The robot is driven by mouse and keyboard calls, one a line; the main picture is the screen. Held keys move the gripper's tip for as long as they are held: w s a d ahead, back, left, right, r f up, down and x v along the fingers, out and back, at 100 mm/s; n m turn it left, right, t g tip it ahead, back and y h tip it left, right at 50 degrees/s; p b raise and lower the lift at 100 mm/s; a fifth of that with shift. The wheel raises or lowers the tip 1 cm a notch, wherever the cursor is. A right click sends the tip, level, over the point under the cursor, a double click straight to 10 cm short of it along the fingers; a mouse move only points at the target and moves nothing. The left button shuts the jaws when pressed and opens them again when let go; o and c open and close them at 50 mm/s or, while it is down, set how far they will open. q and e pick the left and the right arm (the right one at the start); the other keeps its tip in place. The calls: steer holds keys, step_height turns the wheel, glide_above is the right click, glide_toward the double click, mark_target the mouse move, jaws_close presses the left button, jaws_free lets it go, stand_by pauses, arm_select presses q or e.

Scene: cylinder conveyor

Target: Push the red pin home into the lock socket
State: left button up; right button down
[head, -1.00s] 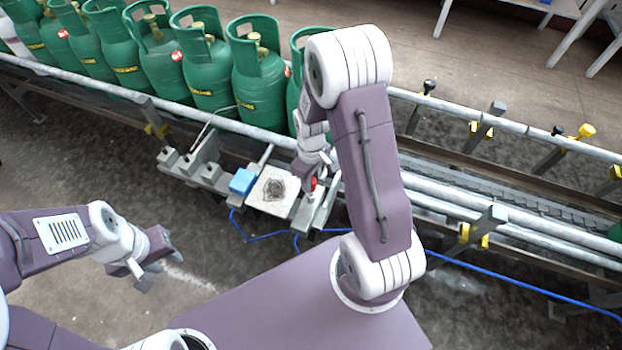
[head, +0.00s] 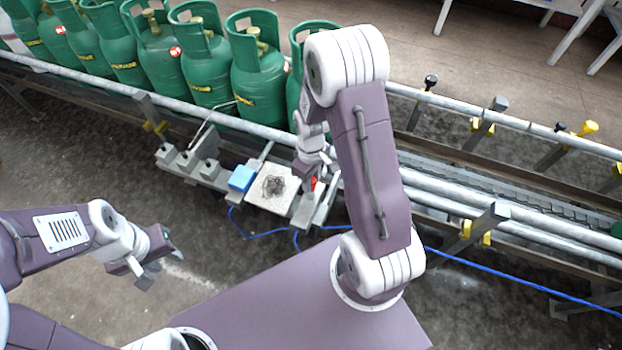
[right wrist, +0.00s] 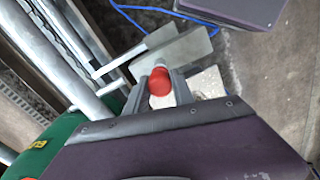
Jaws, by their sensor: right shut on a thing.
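The red pin (right wrist: 160,84) shows in the right wrist view as a rounded red end between the two fingers of my right gripper (right wrist: 160,90). The right gripper is shut on it. In the head view a little of the red pin (head: 313,182) shows below the right gripper (head: 314,172), over the grey metal fixture (head: 306,208) beside the conveyor. The lock socket cannot be made out, and how deep the pin sits cannot be told. My left gripper (head: 160,268) hangs empty over the floor at the left, its fingers apart.
Several green gas cylinders (head: 258,85) stand in a row on the conveyor behind a grey rail (head: 440,105). A blue hose (head: 520,289) runs along the floor.

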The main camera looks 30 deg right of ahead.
steer(key=shift+f+b, duration=0.6)
steer(key=shift+f, duration=0.4)
steer(key=c, duration=1)
jaws_free()
step_height(320, 180, up, 8)
steer(key=p, duration=0.4)
steer(key=shift+r, duration=0.55)
